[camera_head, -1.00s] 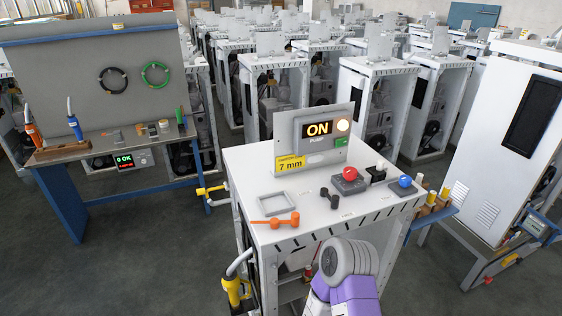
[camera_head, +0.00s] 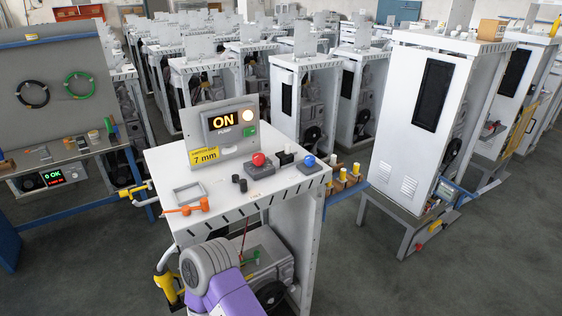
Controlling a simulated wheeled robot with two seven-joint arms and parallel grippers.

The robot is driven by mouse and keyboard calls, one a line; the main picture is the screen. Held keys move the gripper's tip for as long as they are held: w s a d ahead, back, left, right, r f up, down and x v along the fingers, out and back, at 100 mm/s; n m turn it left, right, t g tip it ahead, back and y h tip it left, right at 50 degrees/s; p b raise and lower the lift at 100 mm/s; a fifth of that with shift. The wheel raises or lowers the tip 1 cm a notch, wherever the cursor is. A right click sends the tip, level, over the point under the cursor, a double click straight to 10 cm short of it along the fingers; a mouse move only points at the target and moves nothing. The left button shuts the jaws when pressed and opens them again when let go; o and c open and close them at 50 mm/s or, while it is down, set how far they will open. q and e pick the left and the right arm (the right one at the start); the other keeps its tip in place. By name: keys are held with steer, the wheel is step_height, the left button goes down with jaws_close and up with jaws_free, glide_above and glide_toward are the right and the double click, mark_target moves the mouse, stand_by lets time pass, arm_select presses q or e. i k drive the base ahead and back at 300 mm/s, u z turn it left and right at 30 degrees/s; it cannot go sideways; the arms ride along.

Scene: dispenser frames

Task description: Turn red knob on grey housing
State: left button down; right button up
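The red knob (camera_head: 258,159) sits on a small dark grey housing (camera_head: 258,171) on the white top of the dispenser frame (camera_head: 215,209). Behind it stands a grey panel (camera_head: 220,140) with a lit "ON" display marked PUMP. A blue knob (camera_head: 308,161) on its own grey base is to the right of the red one. One of my arms, grey and purple, shows at the bottom of the view, in front of the frame and well below the red knob. Neither gripper's fingers are visible.
An orange tool (camera_head: 188,208), an open grey square frame (camera_head: 188,192) and small black parts (camera_head: 239,184) lie on the same top. A yellow-handled nozzle (camera_head: 166,288) hangs at its left side. A tall white cabinet (camera_head: 400,150) stands right. Open floor lies at lower right.

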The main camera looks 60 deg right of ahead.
mark_target(258, 159)
steer(key=k, duration=0.5)
steer(key=z, duration=0.75)
